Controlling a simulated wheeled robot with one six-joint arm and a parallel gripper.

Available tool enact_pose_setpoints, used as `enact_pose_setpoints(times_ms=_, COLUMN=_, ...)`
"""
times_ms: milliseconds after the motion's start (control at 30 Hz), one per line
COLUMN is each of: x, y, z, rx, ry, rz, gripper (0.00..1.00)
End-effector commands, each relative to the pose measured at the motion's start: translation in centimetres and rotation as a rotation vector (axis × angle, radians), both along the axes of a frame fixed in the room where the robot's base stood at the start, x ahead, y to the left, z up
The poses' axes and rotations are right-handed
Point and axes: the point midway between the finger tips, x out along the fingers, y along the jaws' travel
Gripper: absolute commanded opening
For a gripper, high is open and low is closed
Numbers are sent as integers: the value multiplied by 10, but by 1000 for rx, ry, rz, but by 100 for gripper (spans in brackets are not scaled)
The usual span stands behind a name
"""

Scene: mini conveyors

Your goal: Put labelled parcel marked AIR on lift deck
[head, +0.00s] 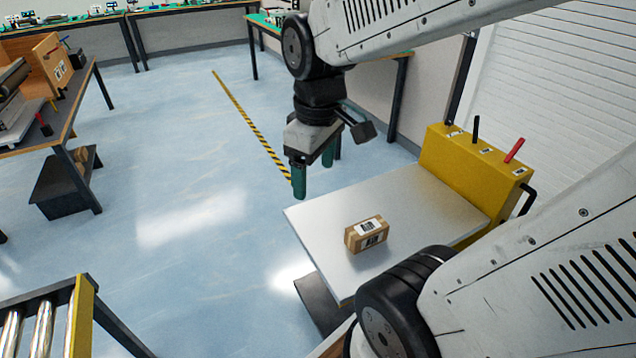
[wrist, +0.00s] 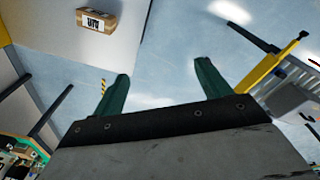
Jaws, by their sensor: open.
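The parcel (head: 366,234) is a small brown box with white labels. It rests on the grey plate of the lift deck (head: 420,200), left of the deck's middle. In the wrist view the parcel (wrist: 97,20) shows a label that appears to read AIR, and the deck (wrist: 40,55) lies under it. My gripper (head: 313,180) is above the deck's far left edge, apart from the parcel. Its two green fingers are spread and empty, as the wrist view also shows (wrist: 160,85).
A yellow housing (head: 470,180) with a black and a red lever stands at the deck's right end. A roller conveyor (head: 45,325) is at the lower left. A bench (head: 60,120) with a wooden box is at the left. Open blue floor (head: 180,190) lies between.

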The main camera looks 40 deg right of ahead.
Motion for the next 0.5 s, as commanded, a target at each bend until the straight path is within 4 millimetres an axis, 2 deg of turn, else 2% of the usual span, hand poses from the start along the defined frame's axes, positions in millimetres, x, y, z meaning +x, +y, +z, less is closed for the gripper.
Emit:
enact_pose_setpoints(times_ms=33, x=-15, y=14, z=10, rx=6, ry=-17, rz=-50, gripper=76)
enact_pose_setpoints(times_ms=100, x=-34, y=28, z=20, rx=18, ry=-26, rz=-134, gripper=76)
enact_pose_setpoints(times_ms=200, x=-56, y=40, z=27, rx=33, ry=-31, rz=-230, gripper=76)
enact_pose_setpoints(times_ms=333, x=-72, y=48, z=31, rx=44, ry=-35, rz=-304, gripper=76)
enact_pose_setpoints(times_ms=500, x=-77, y=50, z=32, rx=48, ry=-33, rz=-331, gripper=76)
